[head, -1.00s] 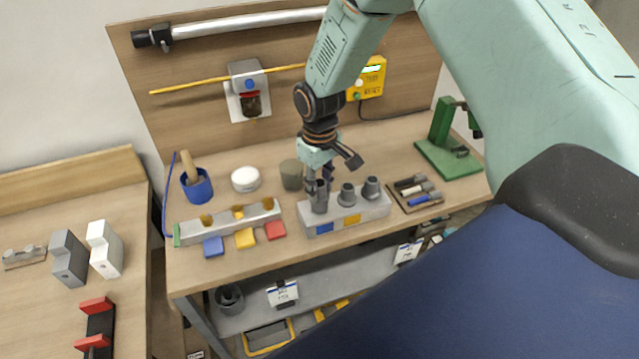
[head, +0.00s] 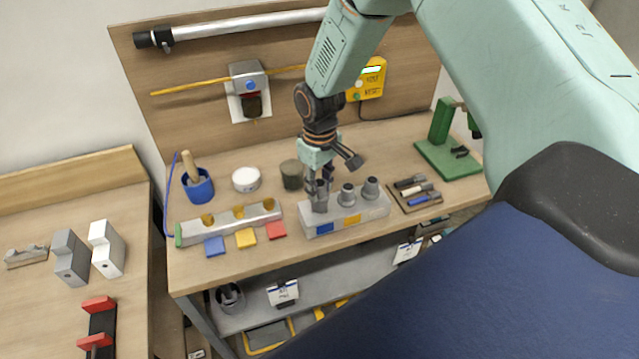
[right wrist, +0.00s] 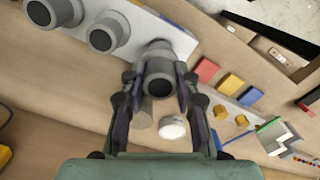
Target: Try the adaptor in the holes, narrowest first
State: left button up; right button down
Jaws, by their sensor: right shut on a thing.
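Three grey stepped adaptors stand in a row on a pale block (head: 349,212) with blue and yellow patches on its front. My right gripper (head: 318,187) points down and is shut on the left adaptor (head: 320,203). In the right wrist view, that adaptor (right wrist: 160,84) sits between the two fingers, at the block's end. I cannot tell whether it is lifted off the block. The middle adaptor (head: 347,195) and right adaptor (head: 371,188) stand free. My left gripper is not in view.
Blue (head: 215,246), yellow (head: 246,238) and red (head: 276,230) tiles lie before the bar. A blue cup (head: 198,188), a white round tub (head: 246,179) and a dark green cylinder (head: 292,174) stand behind. A tool tray (head: 416,196) and green stand (head: 446,160) are on the right.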

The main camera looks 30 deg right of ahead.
aim_at(319, 195)
dwell(0.5)
jog(key=shift+f+b, duration=0.85)
jog(key=shift+f, duration=0.95)
jog(key=c, duration=0.9)
grip_release()
jog(key=shift+r, duration=0.1)
notch_tip(319, 195, up, 12)
jog(key=shift+f, duration=0.1)
